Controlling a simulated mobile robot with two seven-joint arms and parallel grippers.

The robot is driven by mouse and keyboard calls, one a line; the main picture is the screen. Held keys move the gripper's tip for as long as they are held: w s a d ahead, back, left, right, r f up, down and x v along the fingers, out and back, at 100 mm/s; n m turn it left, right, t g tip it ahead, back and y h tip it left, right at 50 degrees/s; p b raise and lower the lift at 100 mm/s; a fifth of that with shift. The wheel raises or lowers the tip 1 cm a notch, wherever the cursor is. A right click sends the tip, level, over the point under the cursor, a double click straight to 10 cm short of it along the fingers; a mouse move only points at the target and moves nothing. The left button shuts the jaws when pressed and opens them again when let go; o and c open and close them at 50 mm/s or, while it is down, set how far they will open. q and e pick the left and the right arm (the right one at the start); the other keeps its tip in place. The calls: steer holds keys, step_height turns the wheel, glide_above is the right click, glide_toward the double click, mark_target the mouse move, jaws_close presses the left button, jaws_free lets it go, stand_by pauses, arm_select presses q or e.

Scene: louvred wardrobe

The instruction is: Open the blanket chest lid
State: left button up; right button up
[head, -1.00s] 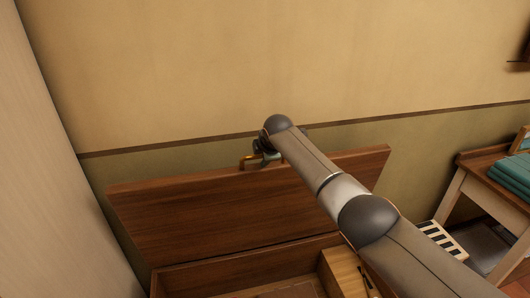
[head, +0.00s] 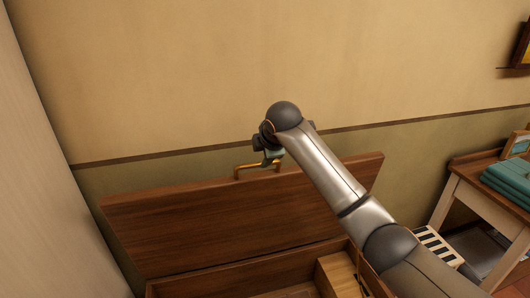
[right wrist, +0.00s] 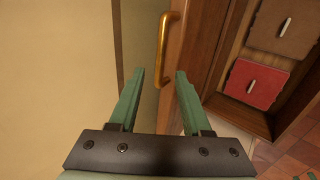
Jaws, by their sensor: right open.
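The blanket chest lid (head: 240,215) is a brown wooden panel, raised and standing steeply open behind the chest (head: 250,272). Its brass bar handle (head: 255,168) sits at the lid's top edge. My right gripper (head: 268,153) is at the handle, partly hidden by my own wrist. In the right wrist view, its two green fingers (right wrist: 160,74) are open with nothing between them. The handle (right wrist: 166,45) lies just ahead of the fingertips, lined up with the gap, and appears clear of them. My left gripper is not in view.
A red item (right wrist: 257,83) and a brown item (right wrist: 283,27) lie inside the chest. A plain wall (head: 250,70) stands behind the lid, and a pale panel (head: 45,200) rises at left. A side table (head: 475,185) with teal folded cloth (head: 512,178) stands at right.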

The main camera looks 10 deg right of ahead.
steer(key=shift+v, duration=1.15)
steer(key=s+a+f+m+y, duration=0.1)
steer(key=s+f+m, duration=0.45)
steer(key=f, duration=0.85)
steer(key=s+a+f+m+y, duration=0.2)
steer(key=s+f, duration=0.7)
steer(key=f, duration=0.6)
steer(key=s+d+f+m, duration=0.1)
steer(key=s+f+m, duration=0.1)
steer(key=s, duration=0.6)
steer(key=s+d+f+m, duration=0.2)
steer(key=s+f+m, duration=0.1)
steer(key=s, duration=0.5)
steer(key=s+d+f+m+t, duration=0.1)
steer(key=s+f+m, duration=0.2)
steer(key=s, duration=0.4)
steer(key=shift+s+d+f+m+h, duration=0.15)
steer(key=shift+s+d+m+h, duration=0.05)
steer(key=shift+s+m+h, duration=0.25)
steer(key=shift+d, duration=0.1)
